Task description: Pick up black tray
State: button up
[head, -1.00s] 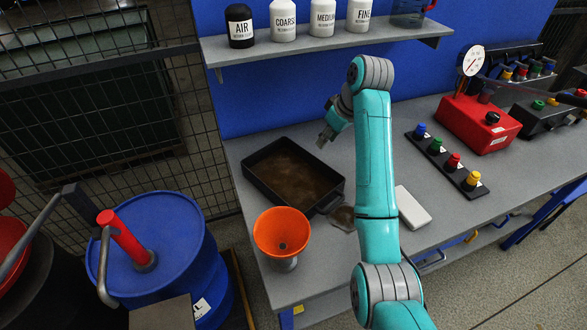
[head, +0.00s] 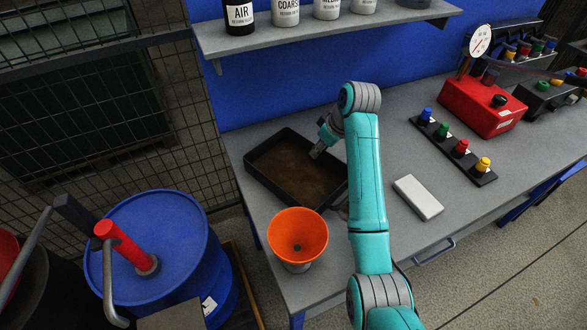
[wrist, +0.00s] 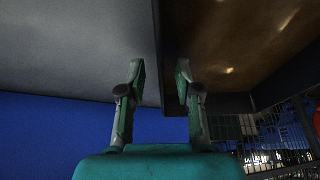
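The black tray (head: 262,186) sits on the grey bench at the left, with a brown layer covering its floor. My gripper (head: 317,152) is at the tray's right side, near its back right corner. In the wrist view my gripper (wrist: 160,68) is open, with one finger on each side of the tray's dark wall (wrist: 166,50). Gaps show between the fingers and the wall. I cannot tell how far down the fingertips reach along it. My arm hides part of the tray's right side.
An orange funnel (head: 298,236) stands close in front of the tray. A white block (head: 418,197) lies right of my arm. A strip with coloured knobs (head: 453,150) and a red gauge box (head: 490,108) are further right. A shelf (head: 330,32) with bottles overhangs the back.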

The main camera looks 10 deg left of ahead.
grip_shut()
jog(key=shift+r, duration=0.2)
dwell(0.4)
jog(key=shift+r, duration=4.75)
